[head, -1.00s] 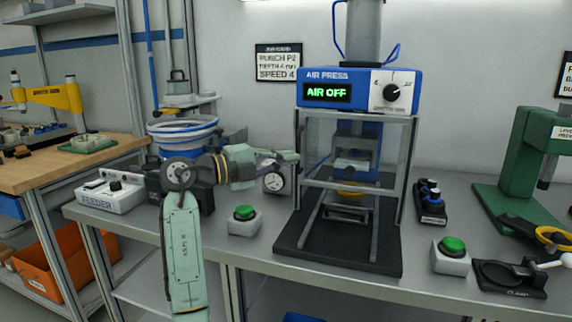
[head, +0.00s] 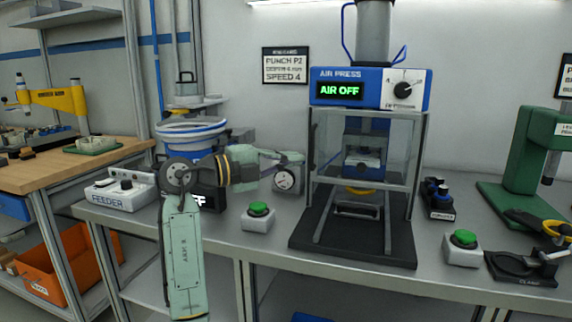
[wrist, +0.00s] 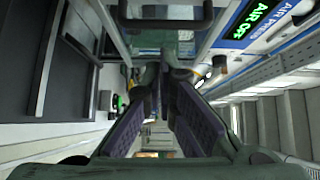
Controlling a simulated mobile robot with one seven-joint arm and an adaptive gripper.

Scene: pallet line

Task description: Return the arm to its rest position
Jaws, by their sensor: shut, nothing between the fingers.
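My gripper (head: 296,157) is at the end of my pale green arm. Whether the fingers touch the guard frame cannot be told.
The press display (head: 341,90) reads AIR OFF. A green button box (head: 258,216) stands on the bench below my forearm. The feeder box (head: 118,192) and a blue-white bowl (head: 190,133) are at left. A second green button (head: 463,241) and a clamp (head: 522,268) are at right.

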